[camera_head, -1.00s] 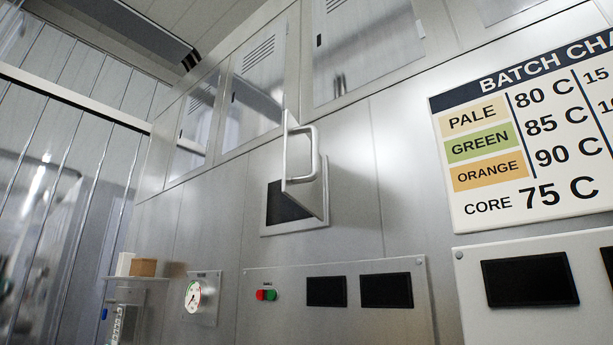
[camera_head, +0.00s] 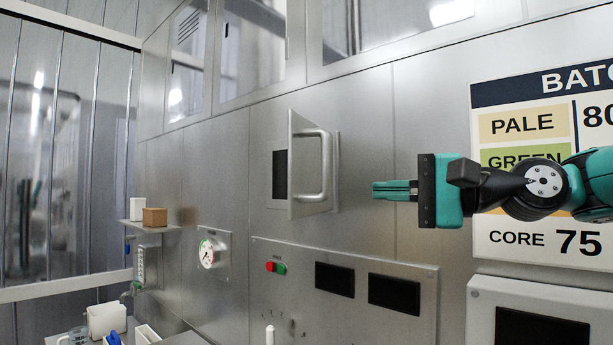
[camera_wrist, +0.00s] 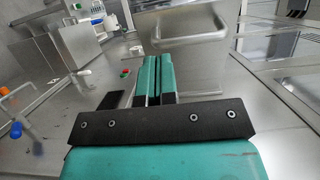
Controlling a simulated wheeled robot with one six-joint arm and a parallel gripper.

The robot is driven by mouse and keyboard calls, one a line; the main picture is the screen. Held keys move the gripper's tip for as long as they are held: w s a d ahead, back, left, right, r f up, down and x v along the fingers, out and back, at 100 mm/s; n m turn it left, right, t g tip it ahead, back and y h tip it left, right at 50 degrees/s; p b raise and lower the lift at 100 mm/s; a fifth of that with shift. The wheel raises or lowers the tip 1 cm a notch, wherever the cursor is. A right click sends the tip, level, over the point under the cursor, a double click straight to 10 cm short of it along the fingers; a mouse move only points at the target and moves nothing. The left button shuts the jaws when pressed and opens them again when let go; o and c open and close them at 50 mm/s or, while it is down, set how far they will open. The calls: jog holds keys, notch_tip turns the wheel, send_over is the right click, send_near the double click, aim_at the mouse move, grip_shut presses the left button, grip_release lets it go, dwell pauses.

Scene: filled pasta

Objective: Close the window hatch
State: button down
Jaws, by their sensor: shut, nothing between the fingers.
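The window hatch (camera_head: 300,190) is a small steel door with a bar handle (camera_head: 326,165) in the steel wall. It stands swung open, out from its frame, and a dark opening (camera_head: 280,174) shows to its left. In the wrist view the hatch door (camera_wrist: 180,22) and its handle (camera_wrist: 190,42) are ahead, beyond the fingertips. My gripper (camera_head: 376,190) is teal and black, shut and empty, to the right of the handle and apart from it. It also shows in the wrist view (camera_wrist: 157,60), with its fingers together.
Below the hatch is a control panel (camera_head: 345,295) with red and green buttons and dark screens. A dial gauge (camera_head: 207,253) and a small shelf (camera_head: 152,228) with two boxes are at the left. A batch chart (camera_head: 545,165) hangs behind my arm.

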aim_at(292, 191)
jog(key=p+x, duration=0.5)
jog(key=x, duration=0.6)
jog(key=shift+a+r, duration=0.1)
jog(key=shift+a, duration=0.05)
jog(key=shift+w+a+p, duration=0.15)
jog(key=shift+a+p, duration=0.25)
jog(key=shift+a, duration=0.1)
